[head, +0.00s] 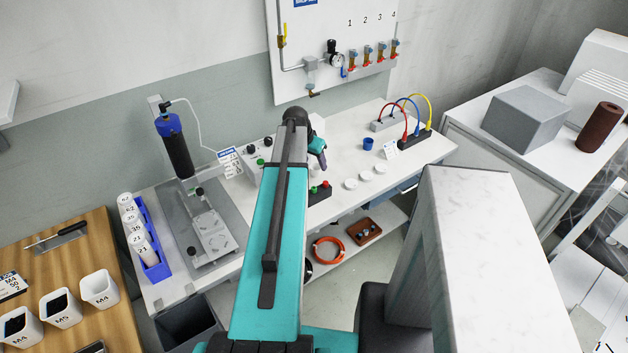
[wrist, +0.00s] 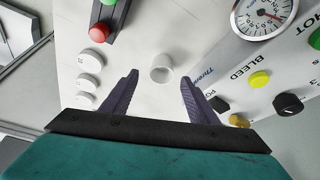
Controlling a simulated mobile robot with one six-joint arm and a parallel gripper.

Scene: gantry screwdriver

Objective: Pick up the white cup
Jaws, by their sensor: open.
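In the wrist view a small white cup (wrist: 162,68) stands on the white bench top. Its round rim faces the camera. My gripper (wrist: 159,77) is open, with one dark finger on each side of the cup. The cup shows in the gap near the fingertips, and I see no contact. In the head view my gripper (head: 318,150) is over the bench beyond my teal arm, which hides part of that area.
Three white round pieces (head: 365,177) lie right of my gripper, with a blue cup (head: 368,143) behind them. A box with red and green buttons (head: 319,192) is close by. A panel with a gauge (wrist: 264,17) and knobs borders the right side in the wrist view.

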